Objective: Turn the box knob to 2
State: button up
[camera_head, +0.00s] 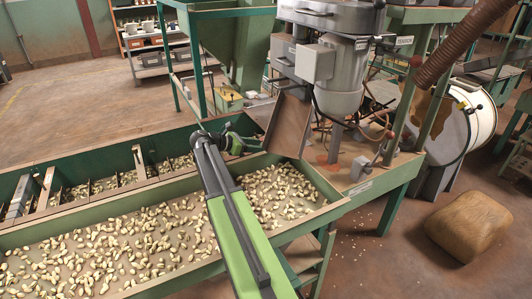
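A light grey box (314,62) is fixed to the side of the grey machine (342,85). A smaller grey box (360,167) with a short lever or knob sits low on the green-framed bench. I cannot tell which box carries the task's knob, and no dial numbers can be read. My green and black arm reaches up the middle of the view over the nut trough. My gripper (238,143) is at its far end, small and dark, left of the metal chute and apart from both boxes. Its fingers are too unclear to judge.
A long green trough (335,208) holding many nuts lies below my arm. A tilted metal chute (288,126) stands between my gripper and the bench. A sack (470,226) and a white drum (470,118) are at right. Open floor (75,105) lies at the left rear.

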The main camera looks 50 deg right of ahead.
jog(key=b+x, duration=0.1)
jog(key=x, duration=0.3)
jog(key=shift+d+f, duration=0.15)
jog(key=shift+d, duration=0.1)
grip_shut()
